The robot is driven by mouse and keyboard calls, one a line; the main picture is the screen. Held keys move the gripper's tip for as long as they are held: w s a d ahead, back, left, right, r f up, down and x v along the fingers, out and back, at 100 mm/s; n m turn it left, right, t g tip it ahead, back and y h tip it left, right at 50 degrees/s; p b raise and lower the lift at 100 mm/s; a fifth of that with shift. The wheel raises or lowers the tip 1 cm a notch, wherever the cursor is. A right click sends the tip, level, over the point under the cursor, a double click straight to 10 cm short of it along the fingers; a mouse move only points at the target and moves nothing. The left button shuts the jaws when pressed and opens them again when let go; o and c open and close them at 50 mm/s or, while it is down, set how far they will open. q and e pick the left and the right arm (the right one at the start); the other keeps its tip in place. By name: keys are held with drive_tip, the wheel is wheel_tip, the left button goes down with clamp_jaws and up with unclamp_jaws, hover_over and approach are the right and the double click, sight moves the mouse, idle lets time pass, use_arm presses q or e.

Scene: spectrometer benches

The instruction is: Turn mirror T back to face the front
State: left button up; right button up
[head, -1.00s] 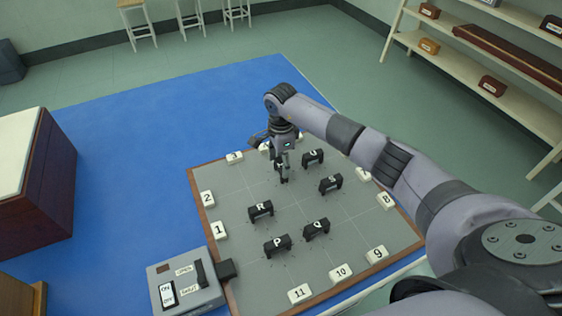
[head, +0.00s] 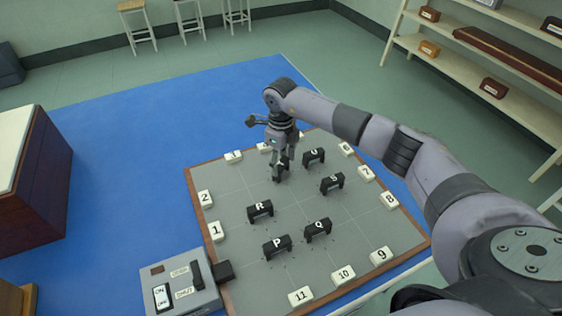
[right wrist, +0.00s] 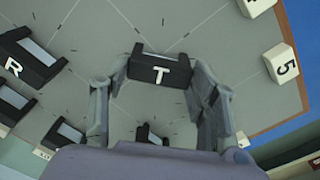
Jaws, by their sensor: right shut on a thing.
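Mirror T (right wrist: 159,72) is a black block with a white T, seen in the right wrist view between the two fingertips. My right gripper (right wrist: 160,80) is shut on it, one finger at each end. The mirror's reflecting face cannot be made out in the head view. My left gripper is not in view.
Mirrors R (head: 260,209), P (head: 277,245), Q (head: 318,229), S (head: 332,183) and U (head: 314,156) stand on the board. A grey switch box (head: 203,294) stands at the near left corner.

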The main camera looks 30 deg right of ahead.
sight(281, 163)
drive_tip(key=m, duration=0.3)
drive_tip(key=shift+m, duration=2.1)
drive_tip(key=o, duration=1.2)
drive_tip(key=shift+c, duration=0.2)
wheel_tip(281, 163, up, 12)
